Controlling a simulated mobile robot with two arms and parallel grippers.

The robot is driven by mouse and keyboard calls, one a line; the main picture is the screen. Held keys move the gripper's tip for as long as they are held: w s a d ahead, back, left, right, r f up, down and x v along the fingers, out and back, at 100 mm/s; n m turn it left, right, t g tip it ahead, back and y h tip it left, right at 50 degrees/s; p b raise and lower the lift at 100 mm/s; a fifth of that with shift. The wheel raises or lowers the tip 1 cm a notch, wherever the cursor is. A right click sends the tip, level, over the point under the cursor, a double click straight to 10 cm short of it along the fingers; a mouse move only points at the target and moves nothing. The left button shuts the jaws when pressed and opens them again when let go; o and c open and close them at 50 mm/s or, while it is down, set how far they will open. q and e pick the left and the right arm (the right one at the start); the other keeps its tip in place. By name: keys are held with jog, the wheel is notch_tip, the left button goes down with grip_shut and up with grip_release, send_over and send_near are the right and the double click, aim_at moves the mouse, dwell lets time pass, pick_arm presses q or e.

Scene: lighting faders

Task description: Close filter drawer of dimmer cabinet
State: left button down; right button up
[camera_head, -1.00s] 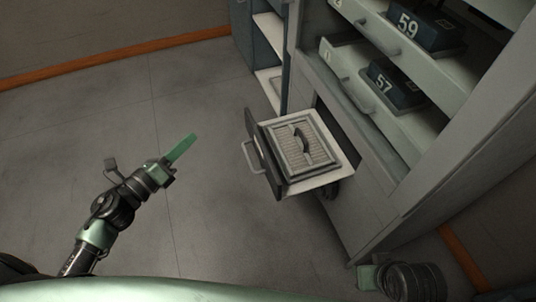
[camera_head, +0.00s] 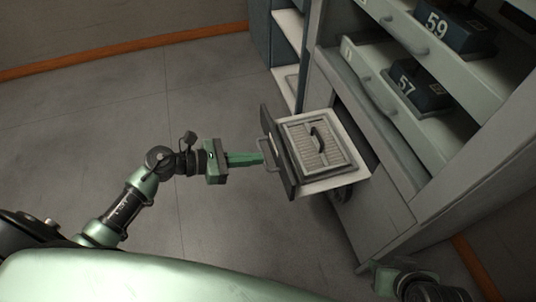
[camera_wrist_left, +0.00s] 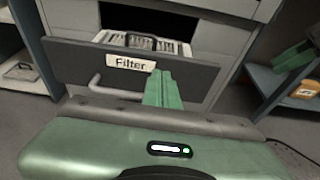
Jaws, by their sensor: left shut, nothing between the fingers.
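The filter drawer (camera_head: 279,150) of the grey dimmer cabinet (camera_head: 372,215) stands pulled out, low in the cabinet. A framed filter (camera_head: 318,145) with a dark handle lies in it. In the left wrist view the dark drawer front (camera_wrist_left: 190,77) bears a "Filter" label (camera_wrist_left: 130,62) and a bar handle (camera_wrist_left: 95,84). My left gripper (camera_head: 260,158) is shut and empty, its tips at the handle side of the drawer front; I cannot tell whether they touch. It overlaps the front right of the label in the wrist view (camera_wrist_left: 158,78). My right gripper (camera_head: 385,275) is partly seen at the lower right, fingers unclear.
Above the drawer, pulled-out trays hold dark blocks numbered 57 (camera_head: 420,85) and 59 (camera_head: 460,28). A blue-sided shelf unit (camera_head: 287,55) stands left of the cabinet. The grey floor (camera_head: 100,120) left of the drawer is clear.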

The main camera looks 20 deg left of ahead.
aim_at(279, 154)
pick_arm(q)
jog(key=shift+w+d, duration=0.65)
jog(key=shift+d, duration=0.25)
jog(key=shift+w+d, duration=0.6)
jog(key=shift+d, duration=0.3)
pick_arm(e)
jog(key=shift+w, duration=0.1)
pick_arm(q)
jog(key=shift+d, duration=0.1)
